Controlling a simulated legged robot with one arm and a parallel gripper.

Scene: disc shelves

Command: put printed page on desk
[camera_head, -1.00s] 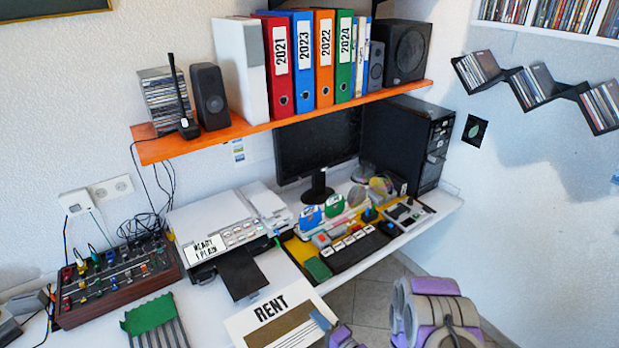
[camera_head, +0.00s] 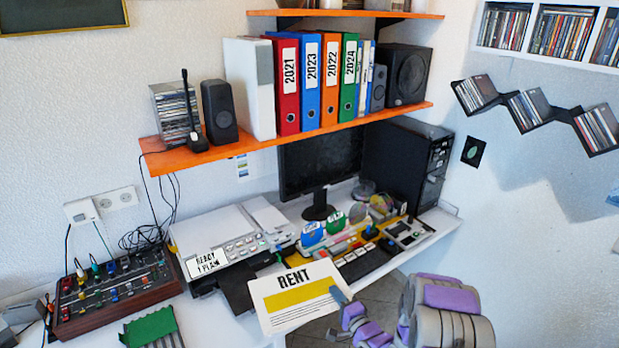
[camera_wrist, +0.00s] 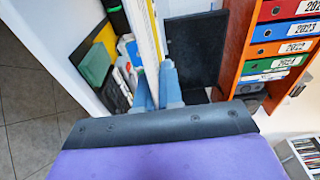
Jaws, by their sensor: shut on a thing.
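The printed page (camera_head: 292,278), white with the word RENT and a yellow block, is at the bottom middle of the head view. My gripper (camera_head: 341,296) is shut on its right edge. The page is held tilted up above the front edge of the white desk (camera_head: 212,322). In the wrist view the page (camera_wrist: 143,38) shows nearly edge-on between the blue-grey fingers of my gripper (camera_wrist: 157,85). The page hides part of the desk and of the black tray of the printer (camera_head: 228,250).
A mixer with knobs (camera_head: 115,294) stands at the left, with a green striped item (camera_head: 150,328) in front. An orange shelf (camera_head: 290,137) hangs above. Some desk surface is bare near the front.

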